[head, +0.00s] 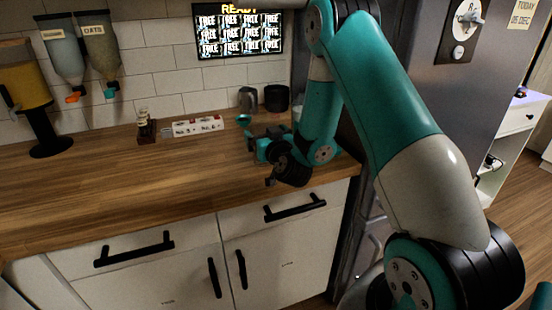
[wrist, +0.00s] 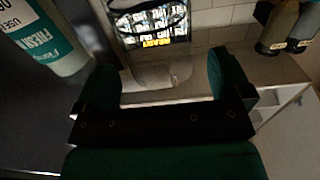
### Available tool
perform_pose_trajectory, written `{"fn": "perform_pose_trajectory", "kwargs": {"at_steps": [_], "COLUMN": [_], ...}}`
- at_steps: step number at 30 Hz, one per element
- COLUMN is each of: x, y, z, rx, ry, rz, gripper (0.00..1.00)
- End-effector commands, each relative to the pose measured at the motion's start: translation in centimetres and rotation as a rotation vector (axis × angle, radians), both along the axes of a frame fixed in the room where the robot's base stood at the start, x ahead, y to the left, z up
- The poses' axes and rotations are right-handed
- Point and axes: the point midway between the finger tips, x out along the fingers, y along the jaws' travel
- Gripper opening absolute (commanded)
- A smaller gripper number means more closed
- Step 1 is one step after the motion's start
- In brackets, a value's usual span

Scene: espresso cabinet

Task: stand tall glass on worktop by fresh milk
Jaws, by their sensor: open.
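My gripper (wrist: 165,82) is open, its two green fingers apart in the wrist view. A faint clear shape, which looks like the tall glass (wrist: 160,72), shows between and beyond the fingers, with a dark curved rim line across the screen behind it. Its base and any contact with the fingers are hard to make out. The fresh milk (wrist: 52,45), a white and teal container with lettering, is close at the left of the wrist view. In the head view my gripper (head: 253,137) is low over the back right of the wooden worktop (head: 130,195); my arm hides much of that corner.
A power strip (head: 198,126), a small dark bottle stand (head: 146,127), a grey mug (head: 248,99) and a black canister (head: 276,98) line the back. Dispensers (head: 62,50) hang at left. A tall grey appliance (head: 440,100) bounds the right. The worktop's left middle is clear.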

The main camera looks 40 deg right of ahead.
Motion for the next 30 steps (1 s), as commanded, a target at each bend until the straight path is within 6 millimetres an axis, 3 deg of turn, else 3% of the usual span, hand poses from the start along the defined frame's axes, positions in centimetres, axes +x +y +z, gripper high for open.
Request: {"fn": "perform_pose_trajectory", "kwargs": {"at_steps": [1,11,12,24,30], "x": [-0.8,-6.1,-6.1,-8.2,-8.2], "y": [0.3,1.8,1.8,2.3,3.1], "z": [-0.7,-0.5,0.3,0.3,0.3], "rx": [-0.002,-0.002,0.002,0.002,0.014], "ry": [-0.002,-0.001,0.006,0.006,0.018], "rz": [0.001,0.001,-0.003,-0.006,0.02], "gripper": [0.97,0.97,0.97,0.97,0.97]}}
